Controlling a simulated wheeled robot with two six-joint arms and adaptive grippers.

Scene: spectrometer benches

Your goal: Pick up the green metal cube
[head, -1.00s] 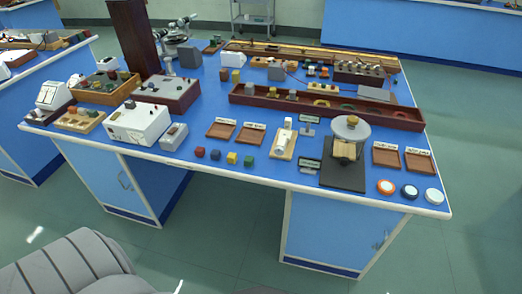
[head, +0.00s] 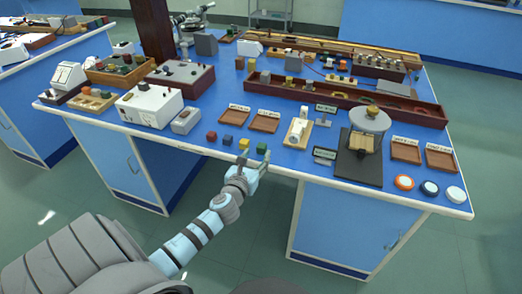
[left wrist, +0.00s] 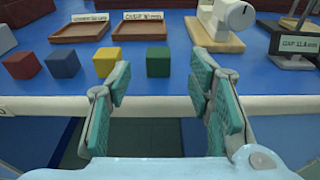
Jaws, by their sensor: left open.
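The green cube (head: 262,148) stands near the front edge of the blue bench, at the right end of a row of small cubes. In the left wrist view the green cube (left wrist: 158,62) is ahead of my left gripper (left wrist: 162,85), between the lines of its fingers and apart from them. My left gripper (head: 253,162) is open and empty at the bench's front edge. A yellow cube (left wrist: 107,62), a blue cube (left wrist: 63,64) and a red cube (left wrist: 22,65) stand to the left of the green one. My right gripper is not in view.
Two brown trays (head: 234,117) (head: 265,121) with labels lie behind the cubes. A beige-based device (head: 297,134) and a dark stand (head: 358,170) are to the right. The bench's white front edge (left wrist: 170,105) runs under my fingers.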

